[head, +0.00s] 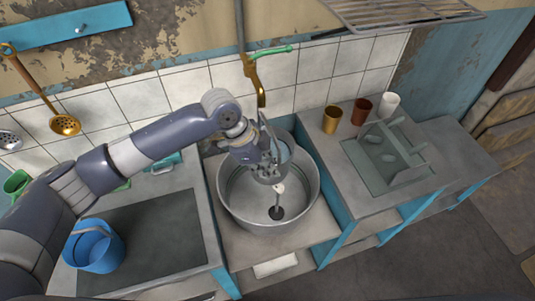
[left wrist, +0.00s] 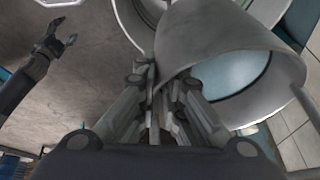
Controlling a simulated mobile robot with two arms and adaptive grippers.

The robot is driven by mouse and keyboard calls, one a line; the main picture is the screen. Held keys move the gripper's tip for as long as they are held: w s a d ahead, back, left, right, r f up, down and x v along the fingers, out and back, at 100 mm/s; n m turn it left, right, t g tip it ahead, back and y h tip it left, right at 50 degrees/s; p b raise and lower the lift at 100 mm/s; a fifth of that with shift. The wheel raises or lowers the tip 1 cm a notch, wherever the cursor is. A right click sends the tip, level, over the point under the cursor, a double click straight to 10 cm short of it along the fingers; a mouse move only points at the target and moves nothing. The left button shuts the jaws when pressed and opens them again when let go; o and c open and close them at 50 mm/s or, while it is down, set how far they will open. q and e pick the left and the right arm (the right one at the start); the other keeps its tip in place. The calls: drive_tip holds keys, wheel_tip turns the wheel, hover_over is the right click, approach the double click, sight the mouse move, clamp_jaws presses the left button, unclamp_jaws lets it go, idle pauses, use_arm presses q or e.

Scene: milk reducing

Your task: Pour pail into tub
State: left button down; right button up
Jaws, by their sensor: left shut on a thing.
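A large round metal tub (head: 306,205) stands on the counter in the middle of the head view. Its rim also shows at the top of the left wrist view (left wrist: 128,22). My left gripper (head: 270,172) is over the tub. It is shut on the wall of a grey metal pail (left wrist: 215,38), whose pale bluish inside shows in the left wrist view. In the head view my gripper partly hides the pail (head: 284,140). I cannot tell how far it is tilted. My right gripper (left wrist: 49,37) is open and empty, away from the tub, in the left wrist view.
A thin white-topped item with a dark round end (head: 276,212) shows inside the tub. A blue bucket (head: 92,250) stands at left. Several cups (head: 361,110) and a rack (head: 390,150) stand on the right counter. A tap (head: 254,75) hangs behind the tub.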

drive_tip(key=s+f+b, duration=0.4)
drive_tip(key=f+b, duration=0.1)
use_arm(q)
drive_tip(key=f+p, duration=0.2)
drive_tip(key=p, duration=0.1)
drive_tip(key=shift+s+g, duration=0.2)
drive_tip(key=shift+g, duration=0.2)
drive_tip(key=shift+s+r+g+p, duration=0.15)
drive_tip(key=shift+r+g+p, duration=0.35)
drive_tip(key=shift+g+p, duration=0.15)
use_arm(e)
drive_tip(key=r, duration=0.4)
drive_tip(key=shift+w+d, duration=0.15)
drive_tip(key=shift+d, duration=0.15)
drive_tip(key=shift+w+r, duration=0.1)
drive_tip(key=shift+w, duration=0.2)
use_arm(q)
drive_tip(key=shift+r, duration=0.15)
use_arm(e)
drive_tip(key=shift+w, duration=0.1)
